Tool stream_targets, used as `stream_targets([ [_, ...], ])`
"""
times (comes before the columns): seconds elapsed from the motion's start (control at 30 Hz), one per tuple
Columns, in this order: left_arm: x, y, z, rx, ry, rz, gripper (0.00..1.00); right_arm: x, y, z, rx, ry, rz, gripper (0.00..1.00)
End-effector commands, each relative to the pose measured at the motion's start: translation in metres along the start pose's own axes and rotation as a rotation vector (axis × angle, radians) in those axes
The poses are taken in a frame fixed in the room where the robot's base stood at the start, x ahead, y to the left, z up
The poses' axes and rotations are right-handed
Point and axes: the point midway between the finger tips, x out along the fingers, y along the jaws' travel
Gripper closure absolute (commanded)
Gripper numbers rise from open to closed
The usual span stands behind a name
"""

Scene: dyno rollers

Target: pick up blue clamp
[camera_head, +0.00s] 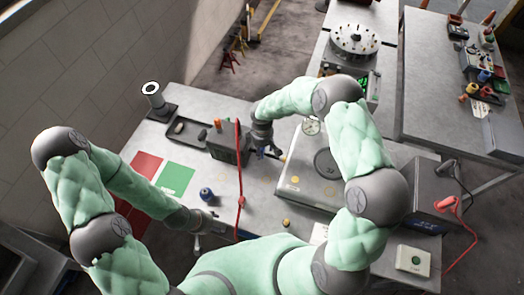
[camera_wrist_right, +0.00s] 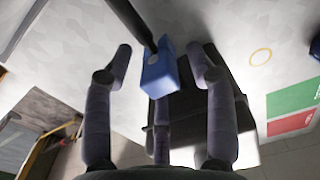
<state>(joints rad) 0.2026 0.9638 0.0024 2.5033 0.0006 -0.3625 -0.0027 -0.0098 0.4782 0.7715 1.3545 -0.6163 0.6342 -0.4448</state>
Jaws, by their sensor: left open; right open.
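The blue clamp (camera_wrist_right: 158,74) shows in the right wrist view as a blue block with a round mark, with a dark bar running to its top. My right gripper (camera_wrist_right: 160,60) is open, its fingers spread on both sides of the clamp with visible gaps. In the head view my right gripper (camera_head: 266,146) is low over the table beside a dark box (camera_head: 224,147), and largely hides the clamp there. My left gripper (camera_head: 198,238) is open and empty near the table's front edge.
A red cord (camera_head: 239,180) runs by the dark box. A grey case (camera_head: 308,180) lies to the right. A blue-topped jar (camera_head: 207,194), red and green mats (camera_head: 176,179), a black tray (camera_head: 189,130) and a lamp-like stand (camera_head: 155,97) are on the white table.

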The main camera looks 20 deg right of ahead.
Motion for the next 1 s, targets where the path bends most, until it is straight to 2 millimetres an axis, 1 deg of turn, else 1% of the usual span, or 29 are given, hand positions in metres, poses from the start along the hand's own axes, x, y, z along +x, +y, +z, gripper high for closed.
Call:
stream_targets([
  [0.03, 0.000, 0.000, 0.000, 0.000, 0.000, 0.000, 0.47, 0.000, 0.000, 0.000, 0.000, 0.000, 0.000, 0.46],
  [0.07, 0.000, 0.000, 0.000, 0.000, 0.000, 0.000, 0.47, 0.000, 0.000, 0.000, 0.000, 0.000, 0.000, 0.55],
  [0.1, 0.000, 0.000, 0.000, 0.000, 0.000, 0.000, 0.47, 0.000, 0.000, 0.000, 0.000, 0.000, 0.000, 0.66],
  [0.17, 0.000, 0.000, 0.000, 0.000, 0.000, 0.000, 0.47, 0.000, 0.000, 0.000, 0.000, 0.000, 0.000, 0.83],
  [0.2, 0.000, 0.000, 0.000, 0.000, 0.000, 0.000, 0.47, 0.000, 0.000, 0.000, 0.000, 0.000, 0.000, 0.94],
  [0.23, 0.000, 0.000, 0.000, 0.000, 0.000, 0.000, 0.47, 0.000, 0.000, 0.000, 0.000, 0.000, 0.000, 1.00],
  [0.6, 0.000, 0.000, 0.000, 0.000, 0.000, 0.000, 0.47, -0.001, 0.001, 0.000, 0.000, 0.001, 0.001, 1.00],
  [0.73, -0.002, 0.001, 0.000, 0.000, 0.000, 0.000, 0.47, -0.005, 0.001, 0.000, 0.000, 0.001, 0.002, 1.00],
  [0.87, -0.008, 0.003, 0.000, 0.000, 0.000, 0.000, 0.47, -0.017, 0.001, 0.000, 0.000, 0.001, 0.003, 1.00],
  [1.0, -0.018, 0.006, 0.001, 0.000, 0.000, 0.000, 0.47, -0.038, 0.002, -0.001, 0.000, 0.002, 0.004, 1.00],
])
